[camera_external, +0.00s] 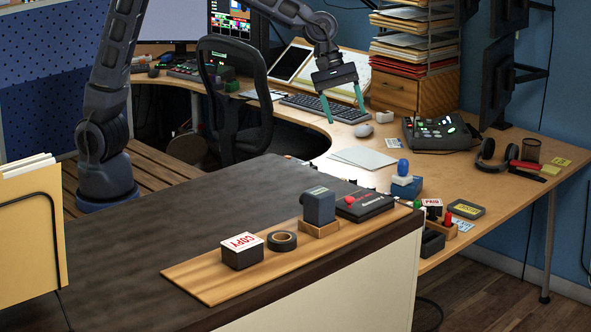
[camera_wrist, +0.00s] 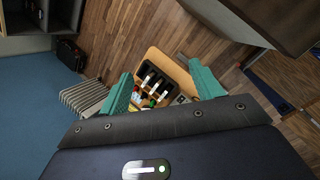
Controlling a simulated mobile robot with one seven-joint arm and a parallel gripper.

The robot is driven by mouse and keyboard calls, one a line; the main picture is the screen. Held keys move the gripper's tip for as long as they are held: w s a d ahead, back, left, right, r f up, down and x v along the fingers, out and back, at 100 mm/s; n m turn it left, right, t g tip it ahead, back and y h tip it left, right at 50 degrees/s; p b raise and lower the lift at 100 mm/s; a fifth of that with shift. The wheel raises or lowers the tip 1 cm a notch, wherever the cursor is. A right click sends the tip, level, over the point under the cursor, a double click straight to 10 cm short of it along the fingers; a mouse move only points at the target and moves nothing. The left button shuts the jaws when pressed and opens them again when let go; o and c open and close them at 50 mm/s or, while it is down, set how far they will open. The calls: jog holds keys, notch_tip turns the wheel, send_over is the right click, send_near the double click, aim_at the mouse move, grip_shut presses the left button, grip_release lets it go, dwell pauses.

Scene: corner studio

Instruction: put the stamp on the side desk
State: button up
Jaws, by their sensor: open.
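A dark block stamp with a white top marked COPY in red (camera_external: 242,251) sits on a wooden board (camera_external: 200,273) along the front of the dark desk. A light wood desk (camera_external: 520,192), likely the side desk, runs behind and to the right. A stamp marked PAID (camera_external: 432,205) and a blue stamp (camera_external: 404,186) stand at its near edge. My gripper (camera_external: 344,108) is open and empty, high above the wood desk and far from the COPY stamp. Its teal fingers are spread apart in the wrist view (camera_wrist: 163,88), with nothing between them.
On the board are a black tape roll (camera_external: 282,241), a grey block on a wooden base (camera_external: 318,207) and a dark box (camera_external: 364,204). The dark desk top (camera_external: 190,220) is mostly clear. A phone (camera_external: 437,133), headphones (camera_external: 497,155) and paper trays (camera_external: 412,45) stand on the wood desk.

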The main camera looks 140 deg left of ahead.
jog(key=s+d+r+m, duration=0.3)
jog(key=s+d+m, duration=0.15)
jog(key=d, duration=0.35)
jog(key=s+d+r+m+h, duration=0.1)
jog(key=s+d+r+m, duration=0.3)
jog(key=d, duration=0.5)
jog(key=s+d+r+m, duration=0.1)
jog(key=s+d+m, duration=0.45)
jog(key=d, duration=0.25)
jog(key=s+d+f+m, duration=0.1)
jog(key=s+d+m, duration=0.5)
jog(key=s, duration=0.4)
jog(key=s+d+f+m+y, duration=0.1)
jog(key=s+d+f+m, duration=0.1)
jog(key=s+d+m, duration=0.4)
jog(key=shift+s+m, duration=0.5)
jog(key=shift+s, duration=1.55)
jog(key=shift+d, duration=0.1)
